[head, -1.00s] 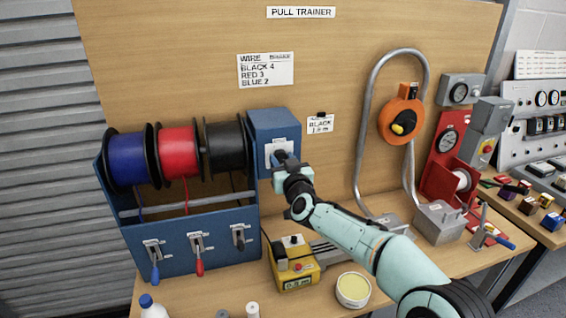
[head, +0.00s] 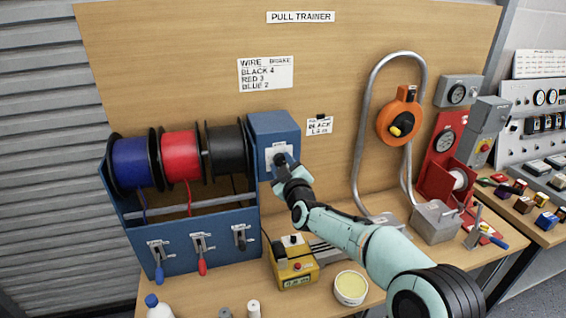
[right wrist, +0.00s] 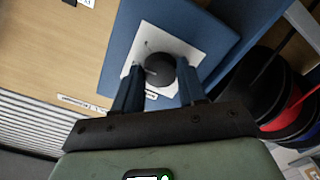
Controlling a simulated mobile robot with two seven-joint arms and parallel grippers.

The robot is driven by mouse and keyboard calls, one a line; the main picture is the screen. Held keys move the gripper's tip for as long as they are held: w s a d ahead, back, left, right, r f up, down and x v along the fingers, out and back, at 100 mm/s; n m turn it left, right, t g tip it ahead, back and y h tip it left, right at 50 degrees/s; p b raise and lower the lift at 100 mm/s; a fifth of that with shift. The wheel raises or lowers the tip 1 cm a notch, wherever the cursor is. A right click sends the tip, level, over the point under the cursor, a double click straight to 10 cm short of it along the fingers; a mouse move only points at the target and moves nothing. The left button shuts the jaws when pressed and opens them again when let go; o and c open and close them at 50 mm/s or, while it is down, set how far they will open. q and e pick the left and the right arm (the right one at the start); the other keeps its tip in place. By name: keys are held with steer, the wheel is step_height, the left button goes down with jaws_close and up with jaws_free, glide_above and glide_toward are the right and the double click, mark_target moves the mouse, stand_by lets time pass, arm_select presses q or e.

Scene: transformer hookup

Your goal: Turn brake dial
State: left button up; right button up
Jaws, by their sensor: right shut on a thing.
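The brake dial (right wrist: 161,70) is a round black knob on a white plate (right wrist: 148,43) on the face of the blue box (head: 272,122), right of the spools. My right gripper (head: 284,163) is at this dial, with the plate partly hidden behind it. In the right wrist view my right gripper (right wrist: 158,78) has one dark finger on each side of the knob and is shut on it. The dial's pointer and scale cannot be made out. My left gripper is not in view.
A wire and brake card (head: 265,73) hangs above, and a small black-wire card (head: 319,126) is right of the box. Blue, red and black spools (head: 228,148) sit left.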

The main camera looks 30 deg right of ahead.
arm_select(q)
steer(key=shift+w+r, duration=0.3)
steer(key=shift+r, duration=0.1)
arm_select(e)
steer(key=shift+n, duration=1.1)
steer(key=o, duration=1.1)
steer(key=shift+c, duration=0.2)
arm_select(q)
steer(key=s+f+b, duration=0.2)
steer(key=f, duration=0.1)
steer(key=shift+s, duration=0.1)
arm_select(e)
steer(key=v, duration=1.3)
steer(key=shift+s, duration=0.15)
